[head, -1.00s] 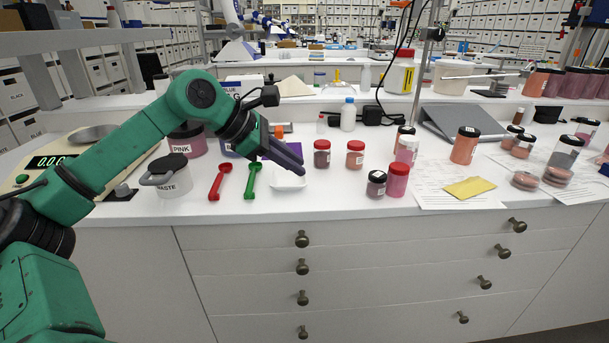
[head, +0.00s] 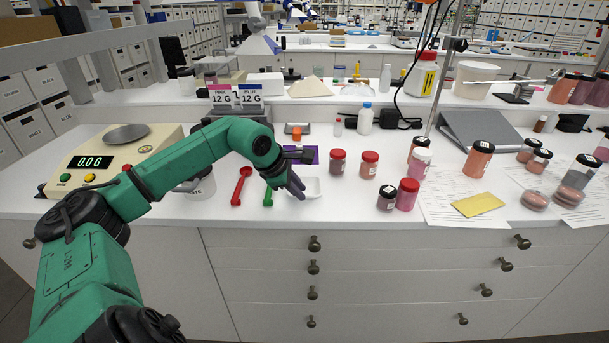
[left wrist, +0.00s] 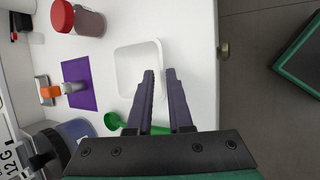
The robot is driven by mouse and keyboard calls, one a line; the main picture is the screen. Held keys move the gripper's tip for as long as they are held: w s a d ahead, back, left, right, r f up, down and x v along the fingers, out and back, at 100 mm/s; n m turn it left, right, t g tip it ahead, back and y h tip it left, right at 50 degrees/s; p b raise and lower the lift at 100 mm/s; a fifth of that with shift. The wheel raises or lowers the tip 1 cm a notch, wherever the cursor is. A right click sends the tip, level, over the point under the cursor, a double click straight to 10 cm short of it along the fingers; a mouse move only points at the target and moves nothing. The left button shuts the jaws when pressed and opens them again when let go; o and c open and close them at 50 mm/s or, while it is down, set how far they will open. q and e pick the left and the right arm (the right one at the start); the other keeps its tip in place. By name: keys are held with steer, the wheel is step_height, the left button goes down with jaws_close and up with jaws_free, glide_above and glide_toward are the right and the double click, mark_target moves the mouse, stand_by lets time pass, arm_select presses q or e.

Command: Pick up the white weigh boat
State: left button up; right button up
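The white weigh boat (head: 311,187) is a shallow, square, empty dish near the bench's front edge; it also shows in the left wrist view (left wrist: 132,66). My left gripper (head: 298,193) points down at its near left part and hides some of it. In the left wrist view, my left gripper (left wrist: 161,72) has a narrow gap between its dark fingers. One finger overlaps the dish and the other lies just outside its near rim. I cannot tell whether they touch it. My right gripper is not in view.
A green scoop (head: 268,196) lies close beside my left gripper, with a red scoop (head: 240,187) further left. Red-lidded jars (head: 338,162) stand behind right. A purple mat (left wrist: 76,72) lies behind the dish. The scale (head: 105,160) is at left.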

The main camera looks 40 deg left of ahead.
arm_select(q)
steer(key=shift+x, duration=1.2)
jaws_close()
